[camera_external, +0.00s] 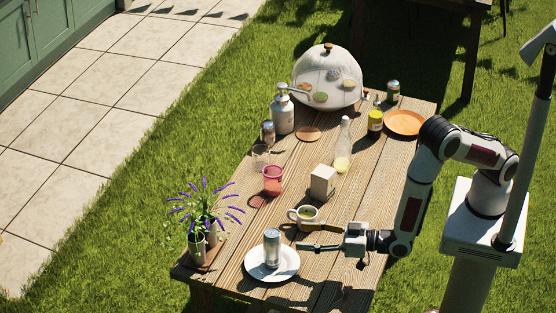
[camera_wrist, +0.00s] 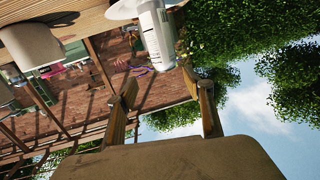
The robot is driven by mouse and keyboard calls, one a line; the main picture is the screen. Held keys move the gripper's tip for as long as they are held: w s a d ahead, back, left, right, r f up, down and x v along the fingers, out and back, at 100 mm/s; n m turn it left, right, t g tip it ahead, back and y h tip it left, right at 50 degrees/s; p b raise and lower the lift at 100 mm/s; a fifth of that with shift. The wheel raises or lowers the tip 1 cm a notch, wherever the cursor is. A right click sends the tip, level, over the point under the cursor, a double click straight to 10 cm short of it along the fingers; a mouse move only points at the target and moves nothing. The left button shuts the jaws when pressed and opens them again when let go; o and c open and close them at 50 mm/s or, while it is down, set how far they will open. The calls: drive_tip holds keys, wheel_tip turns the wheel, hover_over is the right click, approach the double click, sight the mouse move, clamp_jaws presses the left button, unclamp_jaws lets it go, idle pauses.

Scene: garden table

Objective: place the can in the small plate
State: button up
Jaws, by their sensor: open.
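A silver can (camera_external: 272,246) stands upright on a white plate (camera_external: 290,267) near the front end of the table. In the wrist view the can (camera_wrist: 154,36) and the plate (camera_wrist: 120,11) show at the top, turned over. My gripper (camera_external: 302,247) is right of the can, low over the table, with its fingers pointing left toward it. In the wrist view my gripper (camera_wrist: 161,82) has its two fingers apart with nothing between them. The can is beyond the fingertips, apart from them.
A cup of green drink (camera_external: 305,215) stands just behind my gripper. A carton (camera_external: 323,181), a pink glass (camera_external: 272,180) and a bottle (camera_external: 343,150) stand farther back. Potted lavender (camera_external: 197,245) stands left of the plate.

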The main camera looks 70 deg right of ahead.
drive_tip(key=d+r+g+y, duration=0.1)
drive_tip(key=d+r+g, duration=0.5)
drive_tip(key=d+r, duration=1)
drive_tip(key=s+d+r+g+h, duration=0.1)
drive_tip(key=s+d+g, duration=0.1)
drive_tip(key=s+d, duration=0.9)
drive_tip(key=s+d+r+m+g+h, duration=0.1)
drive_tip(key=s+d+g+h, duration=0.1)
drive_tip(key=s+d, duration=0.9)
drive_tip(key=s+g, duration=0.1)
drive_tip(key=s, duration=0.4)
drive_tip(key=shift+s+d+h, duration=0.15)
drive_tip(key=shift+s+h, duration=0.15)
drive_tip(key=shift+s, duration=0.05)
